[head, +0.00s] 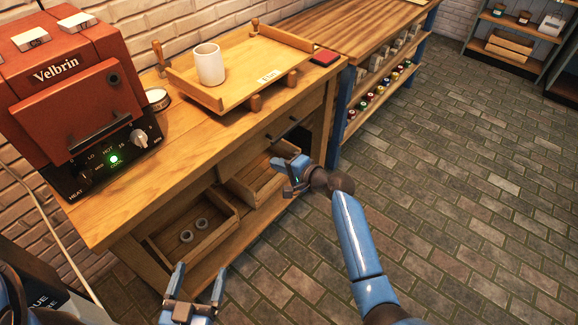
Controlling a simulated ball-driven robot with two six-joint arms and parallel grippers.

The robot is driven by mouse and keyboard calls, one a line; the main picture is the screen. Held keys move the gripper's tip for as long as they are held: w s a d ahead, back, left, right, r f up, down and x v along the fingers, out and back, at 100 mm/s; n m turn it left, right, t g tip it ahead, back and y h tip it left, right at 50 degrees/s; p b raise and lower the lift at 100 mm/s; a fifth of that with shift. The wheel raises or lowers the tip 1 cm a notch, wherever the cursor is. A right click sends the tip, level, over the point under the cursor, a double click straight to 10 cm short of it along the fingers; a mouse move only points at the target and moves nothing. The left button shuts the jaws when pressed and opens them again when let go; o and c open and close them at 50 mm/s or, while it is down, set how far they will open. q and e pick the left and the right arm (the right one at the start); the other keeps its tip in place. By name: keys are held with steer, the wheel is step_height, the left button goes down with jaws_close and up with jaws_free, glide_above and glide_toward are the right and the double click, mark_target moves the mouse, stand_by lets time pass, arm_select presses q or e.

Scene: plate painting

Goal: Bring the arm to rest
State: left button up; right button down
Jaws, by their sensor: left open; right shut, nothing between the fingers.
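My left gripper (197,285) is at the bottom of the head view, in front of the workbench. Its two blue fingers are spread apart with nothing between them. My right gripper (287,168) is at the end of the blue arm that rises from the bottom right. It is shut and empty, in front of the bench's open lower drawer. Neither gripper appears to hold anything.
A red Velbrin kiln (72,85) with a green light stands on the wooden workbench (160,180). A white mug (209,64) stands on a wooden tray (185,89). Open drawers (190,250) jut out below. Shelves with jars (375,100) stand behind. The brick floor (470,190) at right is clear.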

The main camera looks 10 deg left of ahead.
steer(key=v, duration=0.3)
steer(key=shift+s+d, duration=0.2)
steer(key=shift+d, duration=0.1)
steer(key=shift+r, duration=0.1)
steer(key=w+d+r+n+t+h+p, duration=0.15)
steer(key=d+r+t+h, duration=0.25)
steer(key=d+r+t, duration=0.4)
steer(key=s+d+n+t+h+p, duration=0.2)
steer(key=s+d+n+t+h, duration=0.15)
steer(key=s+d, duration=0.8)
steer(key=s+d+n+g+h+p, duration=0.1)
steer(key=s+d, duration=0.3)
steer(key=s, duration=0.7)
steer(key=s+d+r+g+h+p, duration=0.1)
steer(key=s+d+h+p, duration=0.2)
steer(key=s, duration=0.9)
steer(key=shift+d+r+n+h+p, duration=0.3)
steer(key=shift+d+n+h+p, duration=0.1)
steer(key=shift+d+p, duration=0.2)
